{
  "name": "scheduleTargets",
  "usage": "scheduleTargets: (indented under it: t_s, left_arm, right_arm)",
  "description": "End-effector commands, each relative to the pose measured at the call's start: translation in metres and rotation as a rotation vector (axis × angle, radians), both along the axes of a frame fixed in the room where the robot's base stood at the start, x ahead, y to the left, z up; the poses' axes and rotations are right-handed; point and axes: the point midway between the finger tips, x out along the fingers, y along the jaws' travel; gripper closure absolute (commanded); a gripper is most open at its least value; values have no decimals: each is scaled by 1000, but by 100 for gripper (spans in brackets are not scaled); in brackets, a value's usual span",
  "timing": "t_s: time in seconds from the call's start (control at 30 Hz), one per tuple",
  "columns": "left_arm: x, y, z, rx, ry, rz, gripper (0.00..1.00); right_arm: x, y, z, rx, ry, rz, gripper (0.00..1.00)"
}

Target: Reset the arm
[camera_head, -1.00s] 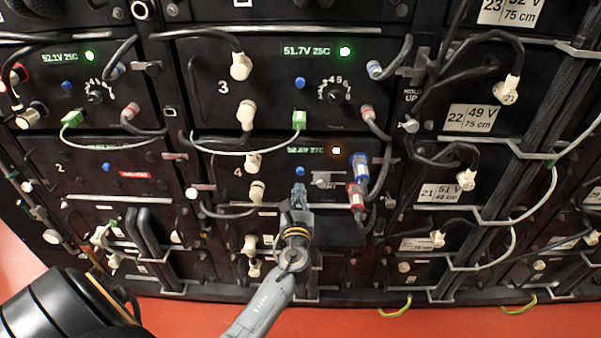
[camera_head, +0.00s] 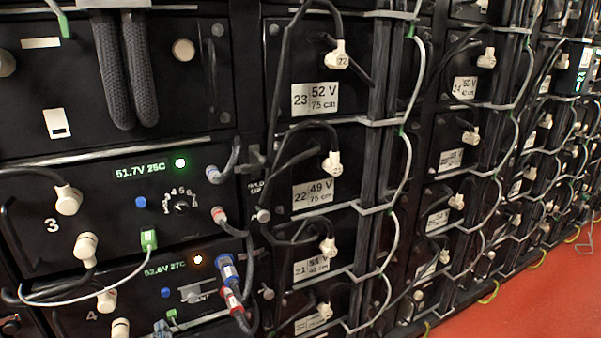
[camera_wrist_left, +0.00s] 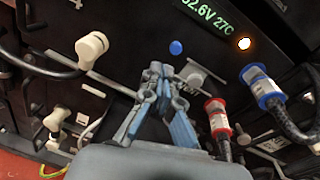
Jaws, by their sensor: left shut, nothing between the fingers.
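My left gripper (camera_wrist_left: 159,76) is shut and empty in the left wrist view, its blue-grey fingertips together in front of battery module 4. Only its tip (camera_head: 162,329) shows at the bottom edge of the head view, below the module's blue button (camera_head: 165,293); the rest of the arm is out of that view. The red connector (camera_wrist_left: 219,118) and blue connector (camera_wrist_left: 262,84) are to the right of the fingers, apart from them. A white plug (camera_wrist_left: 91,46) is to the left. The orange light (camera_wrist_left: 244,43) on module 4 is lit. My right gripper is not in view.
Module 3 (camera_head: 110,203), with a lit green light (camera_head: 180,163), sits above module 4. Racks of numbered modules, such as 23 (camera_head: 315,98), run off to the right with looping cables and white plugs. Red floor (camera_head: 500,312) is clear at lower right.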

Motion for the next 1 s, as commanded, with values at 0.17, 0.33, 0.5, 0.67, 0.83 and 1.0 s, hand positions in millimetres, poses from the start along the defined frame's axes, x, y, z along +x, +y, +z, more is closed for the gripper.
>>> scheduleTargets:
  t_s: [0.17,0.33,0.5,0.67,0.83,1.0]
  left_arm:
    - [-70,7,-27,-663,-218,226,100]
    - [-138,-26,-61,-1296,-359,535,100]
    - [-187,-67,-76,-1648,-387,801,100]
    - [-223,-101,-79,-1842,-373,1016,100]
    - [-259,-134,-76,-1975,-334,1232,100]
    - [-278,-154,-83,-2027,-303,1378,100]
  right_arm:
    - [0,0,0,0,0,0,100]
    - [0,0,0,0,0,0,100]
    - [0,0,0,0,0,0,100]
    - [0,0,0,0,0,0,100]
    - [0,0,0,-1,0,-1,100]
    - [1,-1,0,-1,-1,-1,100]
